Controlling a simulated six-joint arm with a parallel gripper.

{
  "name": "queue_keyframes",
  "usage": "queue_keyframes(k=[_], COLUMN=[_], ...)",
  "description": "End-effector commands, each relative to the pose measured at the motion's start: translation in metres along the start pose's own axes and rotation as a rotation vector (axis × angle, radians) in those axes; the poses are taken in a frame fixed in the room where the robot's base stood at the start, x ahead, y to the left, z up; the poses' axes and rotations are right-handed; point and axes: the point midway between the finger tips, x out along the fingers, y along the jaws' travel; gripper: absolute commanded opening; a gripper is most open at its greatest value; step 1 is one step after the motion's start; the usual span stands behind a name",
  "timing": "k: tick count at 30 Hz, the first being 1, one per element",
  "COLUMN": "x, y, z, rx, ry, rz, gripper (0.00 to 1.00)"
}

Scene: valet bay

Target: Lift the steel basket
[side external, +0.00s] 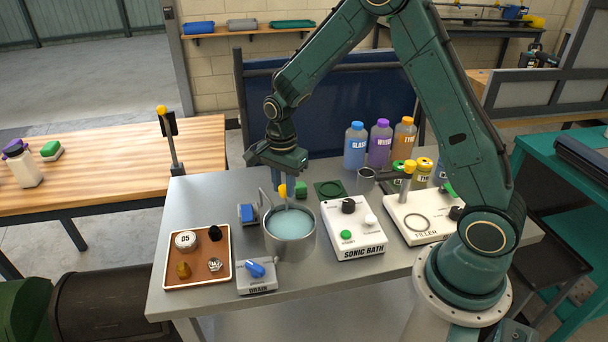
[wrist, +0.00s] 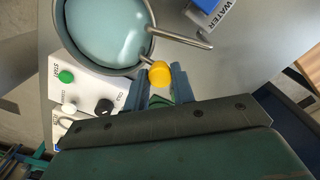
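A round steel tank (side external: 291,240) of pale blue liquid stands mid-bench; it also shows in the wrist view (wrist: 150,62). A thin steel rod (wrist: 182,38) and a yellow knob (side external: 283,191) rise at its rim. They look like the basket's handle; the basket's body is not visible, and the cloudy liquid may hide it. My gripper (side external: 284,181) points down just above the knob. In the wrist view its fingers (wrist: 157,86) are apart, one on each side of the yellow knob (wrist: 160,73). No clear contact shows.
The white sonic bath unit (side external: 352,238) stands right of the tank, the filler (side external: 425,222) beyond it. A brown tray (side external: 197,272) of small parts and a drain block (side external: 257,278) lie left and in front. Several bottles (side external: 357,146) stand behind.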

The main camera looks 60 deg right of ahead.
Motion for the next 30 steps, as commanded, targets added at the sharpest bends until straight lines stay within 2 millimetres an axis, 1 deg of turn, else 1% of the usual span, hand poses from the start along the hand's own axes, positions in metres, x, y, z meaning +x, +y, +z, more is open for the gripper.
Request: queue_keyframes(k=[5,8,11,15,18,21,28,29,30], x=[0.0,-0.004,-0.014,-0.033,-0.043,-0.047,-0.049,-0.049,-0.049], y=[0.0,0.0,-0.001,-0.001,-0.001,0.0,-0.001,-0.001,-0.001], z=[0.0,0.0,0.0,0.0,0.0,0.0,0.0,0.0,0.0], rx=[0.0,0.0,0.0,0.001,0.001,0.001,0.001,0.0,0.0], ry=[0.0,0.0,0.0,-0.001,-0.002,-0.002,-0.002,-0.002,-0.002], rz=[0.001,-0.001,-0.002,-0.004,-0.004,-0.002,-0.003,-0.003,-0.003], gripper=[0.0,0.0,0.0,0.0,0.0,0.0,0.0,0.29,0.36])
